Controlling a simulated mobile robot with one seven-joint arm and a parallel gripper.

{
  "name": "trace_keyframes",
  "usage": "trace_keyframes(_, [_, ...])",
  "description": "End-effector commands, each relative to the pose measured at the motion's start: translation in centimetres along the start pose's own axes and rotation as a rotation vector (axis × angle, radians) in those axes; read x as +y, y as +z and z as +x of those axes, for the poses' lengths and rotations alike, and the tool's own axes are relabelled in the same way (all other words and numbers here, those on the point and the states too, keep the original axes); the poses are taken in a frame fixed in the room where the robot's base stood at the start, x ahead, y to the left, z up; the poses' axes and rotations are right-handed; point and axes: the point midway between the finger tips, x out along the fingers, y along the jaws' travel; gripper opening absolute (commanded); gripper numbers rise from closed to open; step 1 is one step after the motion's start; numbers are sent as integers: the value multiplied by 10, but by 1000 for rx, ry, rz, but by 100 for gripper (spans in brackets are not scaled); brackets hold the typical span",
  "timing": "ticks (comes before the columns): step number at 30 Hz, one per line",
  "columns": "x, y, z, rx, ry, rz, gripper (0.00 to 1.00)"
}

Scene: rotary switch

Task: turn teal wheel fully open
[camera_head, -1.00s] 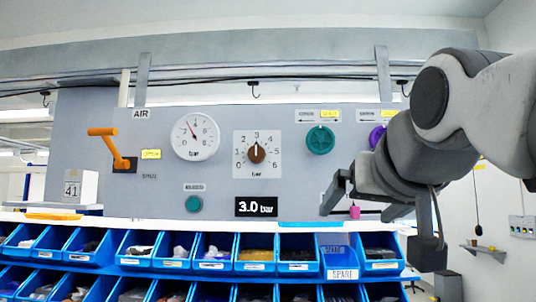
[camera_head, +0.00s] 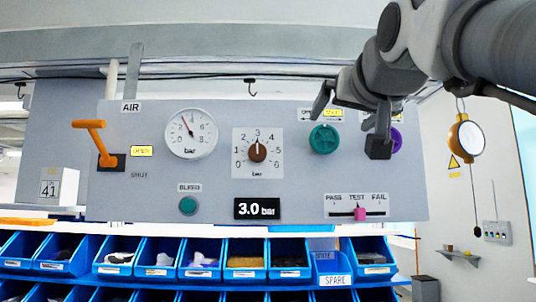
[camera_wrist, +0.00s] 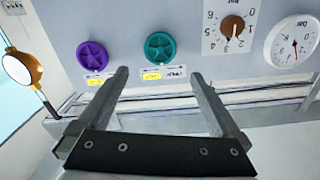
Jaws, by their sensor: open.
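The teal wheel (camera_head: 324,139) is a round knob on the right half of the grey panel, left of a purple wheel (camera_head: 396,140) that is partly hidden by my gripper. In the wrist view the teal wheel (camera_wrist: 160,47) shows a star-shaped face, with the purple wheel (camera_wrist: 92,55) to its left. My gripper (camera_head: 350,123) is open and empty, in front of the panel near the two wheels. In the wrist view its fingers (camera_wrist: 160,75) spread apart, and the teal wheel lies beyond the tips, apart from them. A yellow label above the teal wheel is partly covered.
The panel also carries an orange lever (camera_head: 99,143), a gauge (camera_head: 192,133), a brown dial (camera_head: 257,151), a teal bleed button (camera_head: 188,206) and a pink slider (camera_head: 360,214). Blue bins (camera_head: 245,262) line up below. A yellow-rimmed lamp (camera_head: 466,138) hangs at right.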

Motion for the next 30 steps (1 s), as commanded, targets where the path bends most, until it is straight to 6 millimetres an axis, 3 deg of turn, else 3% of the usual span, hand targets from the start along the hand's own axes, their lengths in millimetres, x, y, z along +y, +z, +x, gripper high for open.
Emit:
trace_keyframes(9, [0,-2,70,-2,1,-1,100])
trace_keyframes(15, [0,-1,97,0,0,-1,100])
trace_keyframes(28, [0,0,108,0,0,0,100])
trace_keyframes(30, [0,0,107,0,0,0,91])
